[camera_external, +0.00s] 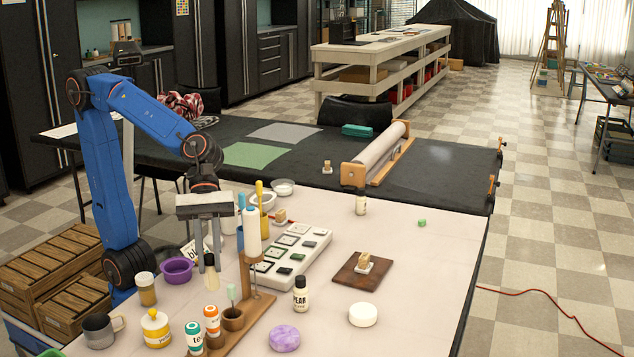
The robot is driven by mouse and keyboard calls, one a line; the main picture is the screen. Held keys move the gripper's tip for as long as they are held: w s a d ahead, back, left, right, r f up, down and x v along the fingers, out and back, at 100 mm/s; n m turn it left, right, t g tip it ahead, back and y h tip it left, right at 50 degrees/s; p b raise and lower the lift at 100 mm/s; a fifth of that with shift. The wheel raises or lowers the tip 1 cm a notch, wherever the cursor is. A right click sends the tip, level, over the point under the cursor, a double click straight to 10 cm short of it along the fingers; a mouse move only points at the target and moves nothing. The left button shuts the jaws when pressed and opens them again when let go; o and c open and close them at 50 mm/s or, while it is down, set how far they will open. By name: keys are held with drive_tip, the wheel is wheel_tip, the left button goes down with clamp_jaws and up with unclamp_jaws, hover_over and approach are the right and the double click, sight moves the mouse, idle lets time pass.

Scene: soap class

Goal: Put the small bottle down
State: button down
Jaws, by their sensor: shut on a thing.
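My gripper (208,255) points down over the left part of the pale table (415,270). It is shut on a small bottle (211,280) with a dark cap and a cream body. The bottle hangs upright under the fingers, behind the orange-capped and green-capped bottles in the picture. I cannot tell whether its base touches the table. A similar small bottle (300,296) with a dark cap and a label reading "PEAR" stands right of the wooden stand. Another small bottle (361,204) stands farther back.
A wooden stand (262,303) is close right of the held bottle. A purple bowl (177,270), an amber jar (146,290), a yellow pot (156,330) and a grey mug (99,330) are to the left. A white mould tray (312,243) lies behind. The table's right side is mostly clear.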

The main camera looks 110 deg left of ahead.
drive_tip(key=shift+r, duration=2.45)
wheel_tip(320, 180, up, 18)
drive_tip(key=w+a+n+t+y, duration=0.15)
drive_tip(key=w+a, duration=0.25)
drive_tip(key=a, duration=0.5)
drive_tip(key=w+a+r+n+t+y, duration=0.1)
drive_tip(key=w+a+n, duration=0.25)
drive_tip(key=a, duration=0.55)
drive_tip(key=w+a+n+t+y, duration=0.1)
drive_tip(key=w+a, duration=0.4)
drive_tip(key=a, duration=0.4)
drive_tip(key=s+a+n+y, duration=0.1)
drive_tip(key=a+n+y, duration=0.35)
drive_tip(key=a, duration=2.25)
drive_tip(key=s+a+n+y, duration=0.1)
drive_tip(key=s+a+n, duration=0.35)
drive_tip(key=a, duration=0.75)
drive_tip(key=s+a+n+y, duration=0.1)
drive_tip(key=s+a+y, duration=0.1)
drive_tip(key=s+a, duration=0.75)
drive_tip(key=s+a+f+n+g+y, duration=0.1)
drive_tip(key=s+a+n, duration=0.1)
drive_tip(key=s+a, duration=0.7)
drive_tip(key=s+a+n+g+y, duration=0.15)
drive_tip(key=s+a, duration=0.45)
drive_tip(key=a, duration=0.6)
drive_tip(key=shift+n, duration=0.25)
wheel_tip(320, 180, down, 28)
drive_tip(key=shift+s+d, duration=0.15)
drive_tip(key=shift+f, duration=0.1)
